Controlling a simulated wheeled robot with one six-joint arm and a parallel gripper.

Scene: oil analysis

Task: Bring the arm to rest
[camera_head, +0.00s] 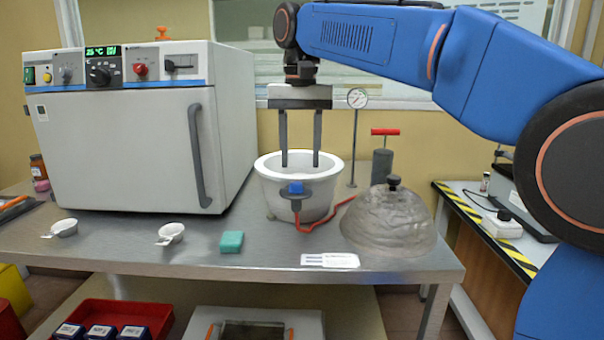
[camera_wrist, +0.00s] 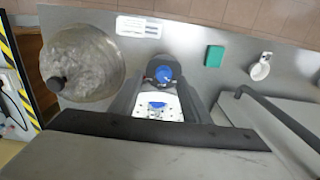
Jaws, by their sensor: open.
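My gripper (camera_head: 300,160) points straight down over the white bowl-shaped vessel (camera_head: 268,188). Its two long grey fingers are apart, and their tips reach inside the vessel's rim. In the wrist view the vessel's inside (camera_wrist: 146,132) shows a pale perforated plate with a small blue piece on it. I see nothing held between the fingers, though the gripper body covers part of that view. My blue arm (camera_head: 400,45) reaches in from the right, above the table.
A large oven (camera_head: 130,150) with a dark handle stands close on the left. A domed glass lid (camera_head: 390,228), a gauge (camera_head: 357,98) and a pump (camera_head: 382,165) stand right of the vessel. Small dishes (camera_head: 171,233) and a green block (camera_head: 231,242) lie along the front.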

